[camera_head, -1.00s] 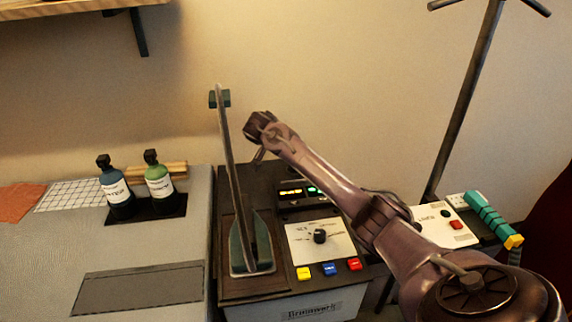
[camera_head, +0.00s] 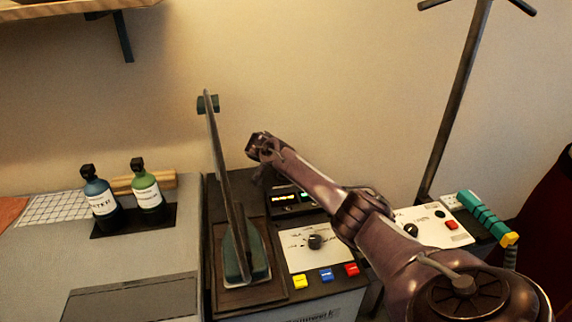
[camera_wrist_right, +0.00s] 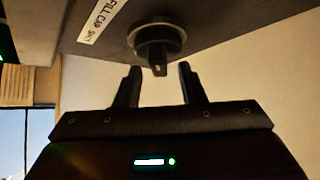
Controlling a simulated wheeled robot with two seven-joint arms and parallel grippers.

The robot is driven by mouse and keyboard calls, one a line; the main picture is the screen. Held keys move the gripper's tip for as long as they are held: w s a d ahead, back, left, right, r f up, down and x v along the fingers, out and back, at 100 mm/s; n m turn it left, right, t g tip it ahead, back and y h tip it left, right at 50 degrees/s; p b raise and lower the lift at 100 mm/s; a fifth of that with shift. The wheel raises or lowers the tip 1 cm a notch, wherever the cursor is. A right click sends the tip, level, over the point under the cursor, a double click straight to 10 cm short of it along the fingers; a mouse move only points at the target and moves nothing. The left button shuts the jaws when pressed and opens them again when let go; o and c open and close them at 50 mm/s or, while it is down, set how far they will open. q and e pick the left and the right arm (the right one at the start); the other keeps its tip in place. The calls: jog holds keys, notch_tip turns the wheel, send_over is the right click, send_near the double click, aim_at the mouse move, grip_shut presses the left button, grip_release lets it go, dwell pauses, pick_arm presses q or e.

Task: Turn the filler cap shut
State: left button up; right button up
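The filler cap (camera_wrist_right: 158,40) is a dark round knob with a small tab pointing down in the right wrist view. It sits on a dark surface next to a white label (camera_wrist_right: 101,20) that seems to read "FILL CAP". My right gripper (camera_wrist_right: 160,73) is open, one finger on each side just below the cap. The tab's end lies about level with the fingertips, between them, with a gap on both sides. In the head view my right arm reaches over the machine, and I cannot make out the cap or the fingers there. My left gripper is not in view.
The machine (camera_head: 228,293) has a dial (camera_head: 315,241) and yellow, blue and red buttons. A tall thin upright plate (camera_head: 218,165) stands left of my wrist. Two bottles (camera_head: 147,190) stand on a dark tray at left. A pole (camera_head: 455,105) and a teal-handled tool (camera_head: 485,215) are at right.

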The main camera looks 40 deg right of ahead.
grip_shut()
